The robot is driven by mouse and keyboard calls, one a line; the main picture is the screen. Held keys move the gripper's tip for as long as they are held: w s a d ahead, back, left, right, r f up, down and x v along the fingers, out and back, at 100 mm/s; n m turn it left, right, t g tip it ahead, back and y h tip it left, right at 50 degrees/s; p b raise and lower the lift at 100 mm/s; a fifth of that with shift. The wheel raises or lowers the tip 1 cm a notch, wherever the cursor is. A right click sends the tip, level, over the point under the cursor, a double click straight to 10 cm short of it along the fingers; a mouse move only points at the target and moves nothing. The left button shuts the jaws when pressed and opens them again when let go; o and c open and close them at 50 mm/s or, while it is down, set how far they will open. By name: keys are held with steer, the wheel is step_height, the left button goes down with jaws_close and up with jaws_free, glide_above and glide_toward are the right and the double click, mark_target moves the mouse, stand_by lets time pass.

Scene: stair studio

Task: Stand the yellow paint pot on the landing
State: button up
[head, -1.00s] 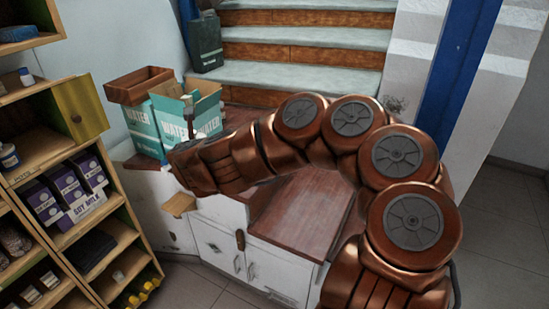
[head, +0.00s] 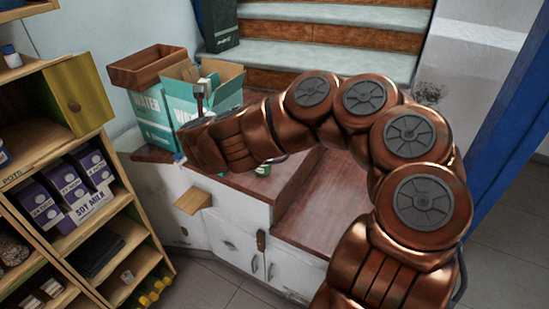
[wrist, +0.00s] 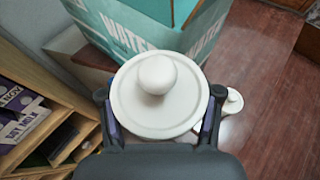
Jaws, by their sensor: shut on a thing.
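My gripper (wrist: 160,94) is shut on a round white lidded pot (wrist: 158,110) with a knob on top, seen from above in the wrist view. Its fingers press on opposite sides. In the head view my gripper (head: 181,159) is at the left end of my arm, beside the teal boxes; its fingers are mostly hidden. I cannot make out a yellow paint pot in either view. A red-brown wooden surface (head: 325,195) tops the white cabinets below the stairs; I cannot tell whether it is the landing.
Teal cardboard boxes (head: 152,118), a brown wooden crate (head: 150,67) and a dark bag (head: 222,28) stand by the wall. A small green item (head: 263,170) sits on the upper wooden surface. Shelves (head: 120,240) stand at left, stairs (head: 330,55) behind. A smaller white item (wrist: 232,102) is beyond my gripper.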

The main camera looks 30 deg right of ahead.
step_height(320, 180, down, 7)
steer(key=b, duration=0.6)
steer(key=shift+f, duration=0.15)
